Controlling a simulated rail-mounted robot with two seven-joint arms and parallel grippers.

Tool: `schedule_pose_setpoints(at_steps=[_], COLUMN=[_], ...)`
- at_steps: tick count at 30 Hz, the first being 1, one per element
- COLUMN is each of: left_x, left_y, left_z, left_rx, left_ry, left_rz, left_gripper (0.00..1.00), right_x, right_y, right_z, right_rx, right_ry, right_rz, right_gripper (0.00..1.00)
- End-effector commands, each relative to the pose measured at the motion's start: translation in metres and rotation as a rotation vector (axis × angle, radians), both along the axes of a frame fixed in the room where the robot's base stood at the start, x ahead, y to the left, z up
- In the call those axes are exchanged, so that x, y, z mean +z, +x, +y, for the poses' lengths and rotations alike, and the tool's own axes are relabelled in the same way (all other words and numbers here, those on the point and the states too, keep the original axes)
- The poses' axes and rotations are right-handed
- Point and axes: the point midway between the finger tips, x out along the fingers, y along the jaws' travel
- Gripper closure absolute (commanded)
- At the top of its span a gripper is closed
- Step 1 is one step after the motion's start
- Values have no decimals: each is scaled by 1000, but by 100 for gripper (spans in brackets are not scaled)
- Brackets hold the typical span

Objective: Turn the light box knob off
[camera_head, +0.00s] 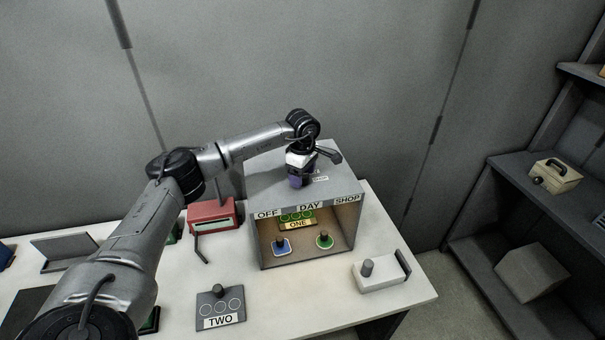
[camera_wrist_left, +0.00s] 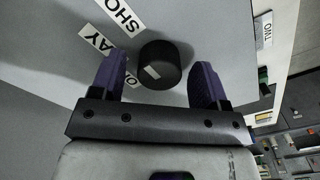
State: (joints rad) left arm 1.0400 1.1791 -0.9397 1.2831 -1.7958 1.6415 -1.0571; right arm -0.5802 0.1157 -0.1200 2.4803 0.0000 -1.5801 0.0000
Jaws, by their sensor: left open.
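The light box (camera_head: 262,180) stands on the table, with OFF, DAY and SHOP labels along its front top edge. My left gripper (camera_head: 297,181) is over the box top, pointing down, and hides the knob in the head view. In the left wrist view the round black knob (camera_wrist_left: 165,60) sits between the two open purple fingers, with a visible gap on each side. A white mark on the knob lies on its lower-left side, toward a label partly hidden by the left finger. SHOP (camera_wrist_left: 121,12) and DAY (camera_wrist_left: 96,40) labels lie further up-left. My right gripper is out of view.
Inside the lit box are a plate marked ONE (camera_head: 298,224), a blue-based piece (camera_head: 281,247) and a green one (camera_head: 325,241). A plate marked TWO (camera_head: 221,305), a red box (camera_head: 212,216) and a white block (camera_head: 380,273) stand around it. Shelves (camera_head: 520,170) are at right.

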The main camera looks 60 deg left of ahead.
Motion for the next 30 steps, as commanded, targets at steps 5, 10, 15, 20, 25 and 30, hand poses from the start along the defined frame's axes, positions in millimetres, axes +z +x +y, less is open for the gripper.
schedule_pose_setpoints(at_steps=[5, 10, 15, 20, 25, 30], left_x=[-1, -1, 0, 0, 0, 0], left_y=[0, 0, 0, 0, 0, 0], left_z=[0, 0, 0, 0, 0, 0], left_rx=[0, 0, 0, 0, 1, 28], left_ry=[0, 0, 0, 0, 0, 0], left_rz=[0, 0, 0, 0, 1, 1], left_gripper=[31, 40, 56, 72, 80, 80], right_x=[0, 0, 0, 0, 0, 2], right_y=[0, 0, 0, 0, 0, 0], right_z=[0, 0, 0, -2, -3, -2], right_rx=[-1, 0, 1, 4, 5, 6], right_ry=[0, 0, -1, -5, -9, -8], right_rz=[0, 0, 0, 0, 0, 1], right_gripper=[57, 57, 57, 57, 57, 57])
